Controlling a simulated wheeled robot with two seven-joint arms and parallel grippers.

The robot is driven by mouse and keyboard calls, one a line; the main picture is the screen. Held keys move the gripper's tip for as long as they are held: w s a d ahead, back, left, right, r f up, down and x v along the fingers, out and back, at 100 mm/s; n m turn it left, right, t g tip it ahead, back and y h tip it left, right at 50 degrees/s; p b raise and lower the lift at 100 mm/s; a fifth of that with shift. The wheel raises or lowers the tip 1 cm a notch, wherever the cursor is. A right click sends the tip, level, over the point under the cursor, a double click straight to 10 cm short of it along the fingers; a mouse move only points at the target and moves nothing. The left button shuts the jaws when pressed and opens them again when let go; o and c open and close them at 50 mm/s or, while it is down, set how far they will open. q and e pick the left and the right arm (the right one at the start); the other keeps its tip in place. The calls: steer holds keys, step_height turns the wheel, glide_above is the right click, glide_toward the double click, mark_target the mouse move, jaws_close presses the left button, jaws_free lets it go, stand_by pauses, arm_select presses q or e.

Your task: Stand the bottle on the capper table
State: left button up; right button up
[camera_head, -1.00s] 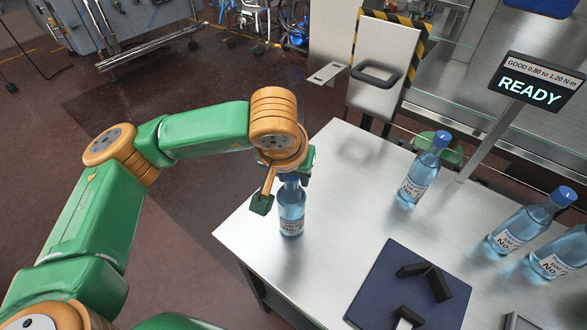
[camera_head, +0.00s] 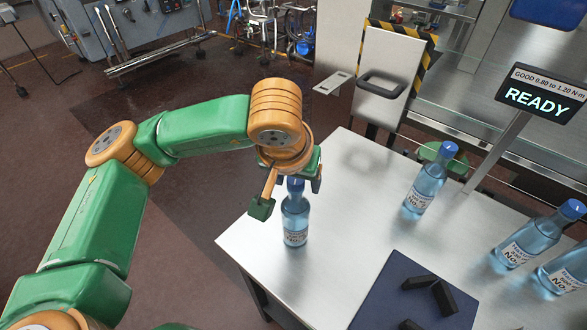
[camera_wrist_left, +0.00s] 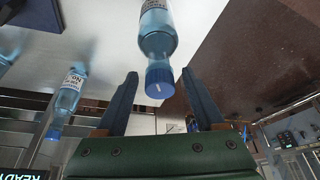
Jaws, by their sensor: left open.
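A clear blue bottle (camera_head: 295,222) with a blue cap and white label stands upright on the metal capper table (camera_head: 345,215), near its left edge. My left gripper (camera_head: 290,190) is just above it, at the cap. In the left wrist view the open gripper (camera_wrist_left: 160,75) has a finger on each side of the blue cap (camera_wrist_left: 160,84), with visible gaps. The bottle's body extends beyond the fingertips there. The far finger is partly hidden in the head view. My right gripper is not in view.
Several similar bottles stand to the right, the nearest one (camera_head: 426,186) near the back edge. A dark blue pad (camera_head: 385,290) with black blocks (camera_head: 444,297) lies in front. A READY display (camera_head: 540,96) rises on a post. Bare table lies between the bottle and the pad.

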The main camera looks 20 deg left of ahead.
arm_select(q)
steer(key=v, duration=0.9)
steer(key=shift+s, duration=0.15)
steer(key=shift+r, duration=0.15)
